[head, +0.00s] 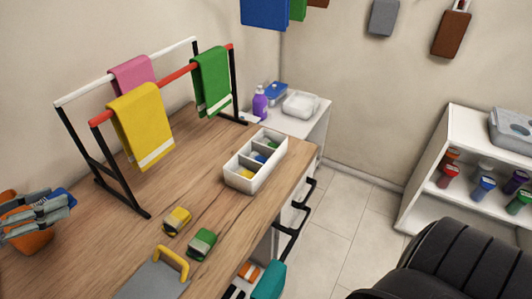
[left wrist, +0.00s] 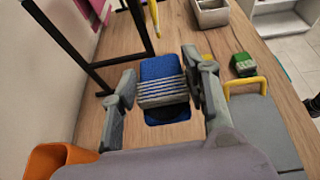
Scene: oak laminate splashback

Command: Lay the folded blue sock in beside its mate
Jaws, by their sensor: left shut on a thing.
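My left gripper (head: 42,212) is at the left of the head view, above the worktop. It is shut on the folded blue sock (head: 63,194). In the left wrist view, the blue sock (left wrist: 161,70) has white stripes and sits between the two fingers (left wrist: 162,90). The white divided box (head: 238,182) stands on the worktop, well to the right of the gripper. A small blue patch, which looks like the mate (head: 259,158), shows in the middle one, and something green in the far one. My right gripper is not in view.
A towel rack (head: 90,160) stands behind. An orange pot (head: 32,242) is by the gripper.

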